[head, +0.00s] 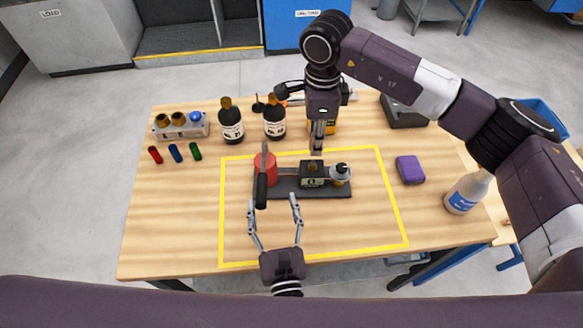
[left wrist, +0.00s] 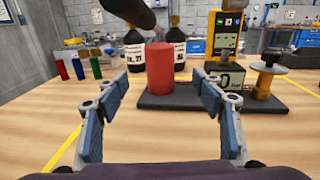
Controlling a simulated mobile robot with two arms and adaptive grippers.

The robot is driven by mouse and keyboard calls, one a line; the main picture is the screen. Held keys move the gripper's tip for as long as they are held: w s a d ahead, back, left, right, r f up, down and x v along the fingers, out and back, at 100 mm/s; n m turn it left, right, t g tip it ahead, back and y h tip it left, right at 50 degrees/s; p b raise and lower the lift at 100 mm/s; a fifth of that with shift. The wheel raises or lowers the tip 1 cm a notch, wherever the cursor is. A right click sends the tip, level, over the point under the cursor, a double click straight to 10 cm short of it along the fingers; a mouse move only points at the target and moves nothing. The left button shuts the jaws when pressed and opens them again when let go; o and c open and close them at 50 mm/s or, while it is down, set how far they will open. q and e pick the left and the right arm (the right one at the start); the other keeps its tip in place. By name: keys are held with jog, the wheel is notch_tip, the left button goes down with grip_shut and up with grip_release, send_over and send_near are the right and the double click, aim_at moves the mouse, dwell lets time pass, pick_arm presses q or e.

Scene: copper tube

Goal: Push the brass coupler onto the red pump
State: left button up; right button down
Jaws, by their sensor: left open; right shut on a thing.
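The red pump (head: 265,170) is an upright red cylinder on the left part of a dark base plate (head: 329,193). It also shows in the left wrist view (left wrist: 160,68). A brass-coloured fitting with a black top (head: 341,174) stands on the plate's right end and shows in the left wrist view (left wrist: 266,77); I cannot tell whether it is the brass coupler. My left gripper (head: 275,198) is open and empty, in front of the pump.
A dark rod (head: 262,192) passes before the pump, seemingly raised. A dark box with a display (head: 312,175) sits mid-plate. Bottles (head: 231,125) and a yellow meter (left wrist: 228,27) stand behind. A purple block (head: 410,170) and a white bottle (head: 466,193) are at right.

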aim_at(313, 162)
pick_arm(q)
jog(key=x, duration=1.2)
jog(key=shift+w+a+f, duration=0.1)
jog(key=shift+w, duration=0.15)
pick_arm(e)
jog(key=shift+w+f, duration=0.15)
jog(key=shift+w, duration=0.1)
pick_arm(q)
jog(key=shift+c, duration=0.6)
grip_shut()
pick_arm(e)
jog(key=shift+a+f, duration=0.1)
jog(key=shift+f, duration=2.35)
jog(key=shift+f, duration=0.9)
jog(key=shift+f, duration=0.6)
